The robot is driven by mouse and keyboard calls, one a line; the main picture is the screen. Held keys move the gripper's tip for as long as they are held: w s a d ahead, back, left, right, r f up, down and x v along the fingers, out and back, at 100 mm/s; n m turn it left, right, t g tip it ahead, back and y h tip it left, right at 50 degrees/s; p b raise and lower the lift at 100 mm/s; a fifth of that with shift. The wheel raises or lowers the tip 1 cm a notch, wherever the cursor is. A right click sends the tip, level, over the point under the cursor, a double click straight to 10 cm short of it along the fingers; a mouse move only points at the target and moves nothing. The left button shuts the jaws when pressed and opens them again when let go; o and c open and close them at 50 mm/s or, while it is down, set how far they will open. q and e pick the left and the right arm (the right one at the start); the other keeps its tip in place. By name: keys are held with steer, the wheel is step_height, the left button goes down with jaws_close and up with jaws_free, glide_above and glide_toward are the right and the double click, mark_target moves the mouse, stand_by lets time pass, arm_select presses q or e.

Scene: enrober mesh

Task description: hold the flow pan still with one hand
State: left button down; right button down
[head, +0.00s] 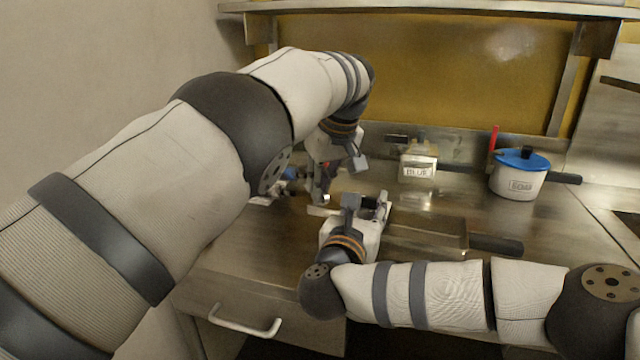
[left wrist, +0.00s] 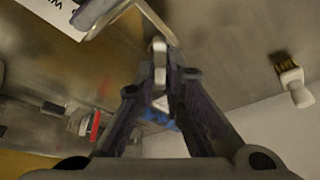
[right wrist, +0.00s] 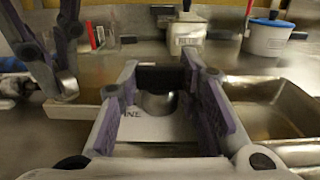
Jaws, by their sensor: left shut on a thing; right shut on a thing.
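A shallow metal pan (head: 430,233), perhaps the flow pan, lies on the steel worktop. A dark handle (head: 495,243) shows at its right end. The pan is also right of my right gripper in the right wrist view (right wrist: 275,110). My right gripper (head: 366,203) is low beside the pan's left end. It is shut on a dark piece (right wrist: 160,78) with a rounded metal part; I cannot tell whether this belongs to a pan. My left gripper (head: 322,190) is just behind and left of it, shut on a slim metal piece (left wrist: 160,60), mostly hidden by its fingers.
A white pot with a blue lid (head: 520,180) and a container labelled BLUE (head: 418,165) stand at the back. A red upright item (head: 493,140) is beside the pot. A lettered white card (left wrist: 50,15) lies near my left gripper. A drawer handle (head: 245,325) is in front.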

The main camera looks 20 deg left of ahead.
stand_by(0.4)
arm_select(q)
steer(key=c, duration=1.7)
jaws_free()
steer(key=v, duration=0.7)
steer(key=shift+s+d+r, duration=0.1)
steer(key=shift+d+r, duration=0.05)
steer(key=shift+r, duration=0.1)
